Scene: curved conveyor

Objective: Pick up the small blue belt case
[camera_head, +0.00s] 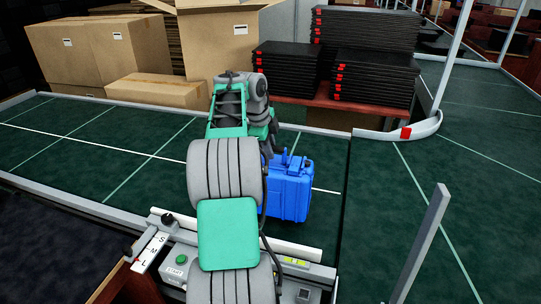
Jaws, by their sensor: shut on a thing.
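The small blue belt case (288,190) is upright on or just above the green conveyor surface, near the middle of the view. Its left part is hidden behind my arm. My gripper (283,157) is at the top of the case and is shut on it, though my arm hides most of the fingers. I cannot tell whether the case touches the belt.
Cardboard boxes (120,45) and stacks of black trays (375,72) stand behind the conveyor (120,150). A metal guide rail (400,134) curves at the right. A control panel with a green button (181,259) is at the front. The belt left of my arm is clear.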

